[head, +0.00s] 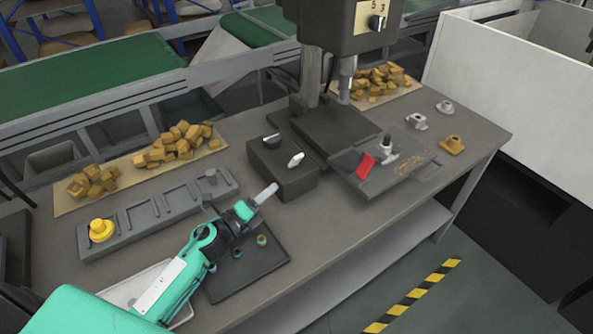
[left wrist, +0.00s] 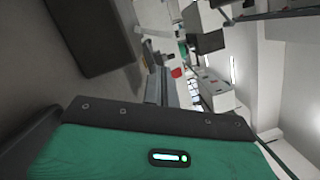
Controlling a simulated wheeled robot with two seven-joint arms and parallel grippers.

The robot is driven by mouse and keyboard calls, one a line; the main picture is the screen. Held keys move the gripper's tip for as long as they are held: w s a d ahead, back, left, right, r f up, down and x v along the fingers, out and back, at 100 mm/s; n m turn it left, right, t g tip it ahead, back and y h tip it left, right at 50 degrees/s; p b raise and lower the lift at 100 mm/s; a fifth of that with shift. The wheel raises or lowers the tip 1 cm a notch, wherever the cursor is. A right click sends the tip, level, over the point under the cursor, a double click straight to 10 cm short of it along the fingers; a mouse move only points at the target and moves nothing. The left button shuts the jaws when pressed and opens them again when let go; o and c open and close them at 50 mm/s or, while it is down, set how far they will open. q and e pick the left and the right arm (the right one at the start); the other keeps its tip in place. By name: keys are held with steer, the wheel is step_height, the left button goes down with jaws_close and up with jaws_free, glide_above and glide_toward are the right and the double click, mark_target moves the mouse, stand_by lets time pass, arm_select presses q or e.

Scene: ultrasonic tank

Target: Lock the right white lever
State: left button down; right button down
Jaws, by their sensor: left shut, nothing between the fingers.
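A dark control box (head: 283,172) stands on the bench, with two white levers on its top. The left white lever (head: 271,138) lies near the back left. The right white lever (head: 296,159) sits nearer the front right and slants up to the right. Whether it is locked is too small to tell. My left gripper (head: 267,192) is shut and empty, in front of the box and apart from it, its pale fingers pointing up and right. A dark block-like surface, possibly the box, shows in the left wrist view (left wrist: 95,35). My right gripper is not in view.
A drill press (head: 335,20) rises behind the box. A dark tray (head: 372,180) with a red part (head: 365,164) lies to the right. A grey rack with a yellow part (head: 101,230) and a dark mat (head: 245,270) lie to the left and front.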

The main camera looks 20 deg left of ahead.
mark_target(295, 179)
arm_select(q)
steer(key=shift+p+x, duration=1.45)
steer(key=shift+x, duration=3.45)
steer(key=shift+r, duration=0.2)
